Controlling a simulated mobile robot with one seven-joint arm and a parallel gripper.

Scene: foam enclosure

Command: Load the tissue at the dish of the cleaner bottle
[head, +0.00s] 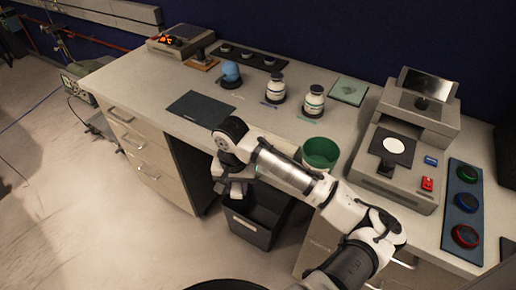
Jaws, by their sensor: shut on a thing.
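My gripper (233,190) hangs in front of the bench, near the left rim of the black bin. I cannot tell which one is the cleaner bottle. A blue rounded thing (230,71) sits on a dark base to their left. I cannot identify a tissue for certain. A pale green square pad (349,90) lies behind the right bottle.
A green tub (320,153) stands at the bench's front edge, right of my arm. The black bin (250,229) is below. A dark mat (201,107) lies on the left. A grey device (404,140) and a tray of coloured rings (453,207) fill the right.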

